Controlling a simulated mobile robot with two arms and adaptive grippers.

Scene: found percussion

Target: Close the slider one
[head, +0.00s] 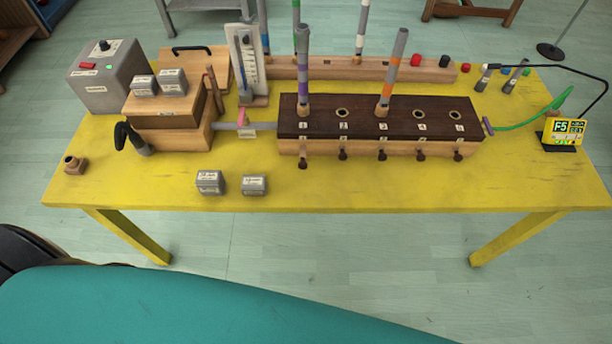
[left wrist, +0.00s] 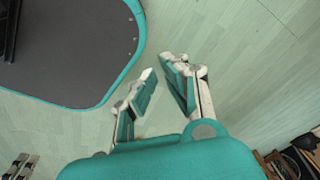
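The long dark-topped wooden chest (head: 372,108) stands on the yellow table in the head view. Its top has numbered holes, and a row of small dark knobs sticks out along its front. The knob of slider one (head: 302,163) is the leftmost, below the number 1. It sits slightly lower in the picture than its neighbour (head: 342,155), so it seems to stick out a little more; the exact amount is hard to tell. My left gripper (left wrist: 163,80) is open and empty over the floor in the left wrist view, away from the chest. My right gripper is not in view.
Two small grey weights (head: 210,182) and (head: 255,185) lie left of slider one. A wooden bellows box (head: 170,135) and grey blower box (head: 108,78) stand at left. A yellow tuner (head: 563,132) stands at right. The table (head: 390,190) before the chest is clear.

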